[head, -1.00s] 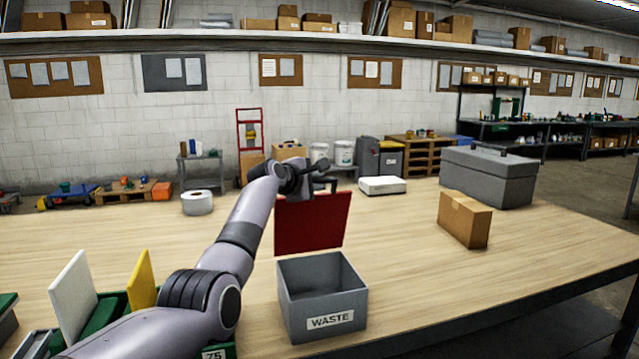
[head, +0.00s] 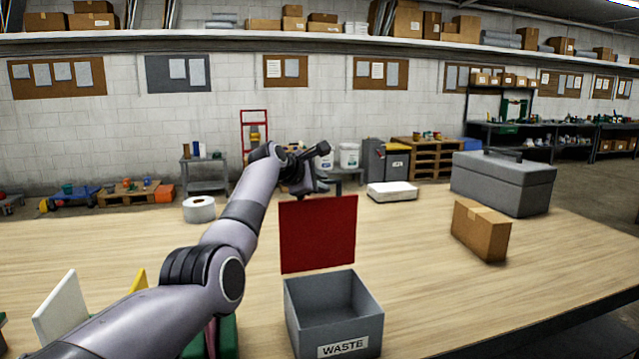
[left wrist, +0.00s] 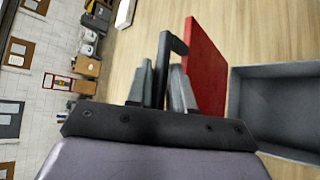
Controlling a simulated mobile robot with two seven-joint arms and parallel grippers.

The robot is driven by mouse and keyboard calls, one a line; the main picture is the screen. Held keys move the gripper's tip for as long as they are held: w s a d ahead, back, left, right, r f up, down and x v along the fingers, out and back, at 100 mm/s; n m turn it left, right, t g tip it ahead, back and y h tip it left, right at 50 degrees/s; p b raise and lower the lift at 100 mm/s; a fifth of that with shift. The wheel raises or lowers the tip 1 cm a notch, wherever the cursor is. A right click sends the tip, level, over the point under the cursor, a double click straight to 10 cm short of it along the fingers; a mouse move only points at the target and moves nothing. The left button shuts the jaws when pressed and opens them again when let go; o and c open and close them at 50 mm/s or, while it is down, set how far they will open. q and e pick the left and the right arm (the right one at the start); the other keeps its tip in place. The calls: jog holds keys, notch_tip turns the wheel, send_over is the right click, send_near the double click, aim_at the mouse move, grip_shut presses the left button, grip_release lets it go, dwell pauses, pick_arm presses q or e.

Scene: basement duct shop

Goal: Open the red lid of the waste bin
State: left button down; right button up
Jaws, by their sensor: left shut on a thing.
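The grey waste bin (head: 304,325), labelled WASTE, stands on the wooden table near its front edge. Its red lid (head: 318,235) stands up along the bin's back edge, and the bin's mouth is uncovered, with no contents visible. My left gripper (head: 310,184) is behind the top of the lid. In the left wrist view the gripper (left wrist: 163,75) is shut on the dark handle (left wrist: 172,43) of the red lid (left wrist: 207,70). The open bin (left wrist: 290,69) shows at the right there. My right gripper is not in view.
A cardboard box (head: 480,232) and a grey toolbox (head: 502,185) stand on the right. A white case (head: 392,192) and a tape roll (head: 199,209) lie farther back. A white panel (head: 60,315) stands at the front left. The table between bin and box is clear.

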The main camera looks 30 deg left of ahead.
pick_arm(q)
jog(key=shift+f, duration=0.2)
jog(key=c, duration=1.2)
grip_release()
jog(key=shift+o, duration=0.2)
jog(key=b+v, duration=0.2)
jog(key=v, duration=0.5)
jog(key=shift+r+b, duration=0.15)
jog(key=shift+b, duration=0.2)
jog(key=shift+s, duration=0.1)
